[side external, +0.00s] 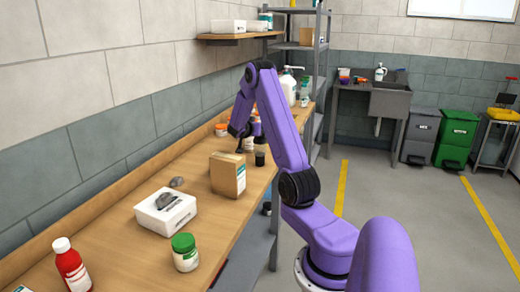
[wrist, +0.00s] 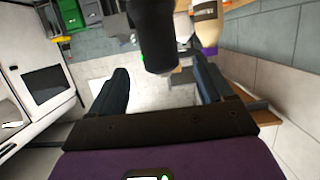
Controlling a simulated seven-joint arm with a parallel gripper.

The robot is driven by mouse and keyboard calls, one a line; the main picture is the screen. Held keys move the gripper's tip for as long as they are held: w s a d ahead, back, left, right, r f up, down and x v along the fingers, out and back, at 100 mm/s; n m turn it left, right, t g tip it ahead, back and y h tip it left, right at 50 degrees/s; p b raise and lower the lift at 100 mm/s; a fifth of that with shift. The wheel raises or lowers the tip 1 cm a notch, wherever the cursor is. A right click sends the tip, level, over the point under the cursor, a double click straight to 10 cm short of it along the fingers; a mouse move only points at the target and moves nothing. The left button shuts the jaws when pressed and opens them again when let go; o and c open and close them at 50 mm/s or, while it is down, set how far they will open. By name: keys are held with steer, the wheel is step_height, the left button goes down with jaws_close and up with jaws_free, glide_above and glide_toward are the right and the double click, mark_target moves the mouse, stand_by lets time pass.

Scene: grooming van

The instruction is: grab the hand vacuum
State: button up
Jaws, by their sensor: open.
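My gripper (side external: 238,133) is low over the far part of the wooden bench, near several jars and bottles. In the wrist view my gripper (wrist: 157,72) is open, its two dark fingers spread apart. A dark rounded cylinder (wrist: 154,35) hangs into the top of that view, between the fingers' directions; I cannot tell whether it is the hand vacuum or whether it touches a finger. In the side view a small black cylinder (side external: 260,158) stands on the bench edge just right of my gripper. No hand vacuum is clearly recognisable; part of the bench is hidden behind my arm.
A cardboard box (side external: 228,175) stands nearer on the bench, then a white box (side external: 165,212) with grey pieces on top. A green-lidded jar (side external: 185,254) and a red bottle (side external: 72,267) are nearest. A white pump bottle (side external: 288,87) stands behind my arm.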

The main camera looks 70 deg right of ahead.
mark_target(259, 142)
steer(key=shift+w+d+f, duration=0.1)
steer(key=shift+d+f, duration=0.7)
steer(key=shift+d, duration=0.4)
steer(key=shift+s+d+f, duration=0.1)
steer(key=shift+d+f, duration=0.65)
steer(key=shift+d, duration=0.45)
steer(key=shift+w+d+f, duration=0.1)
steer(key=shift+d+f, duration=0.7)
steer(key=shift+d, duration=0.4)
jaws_close()
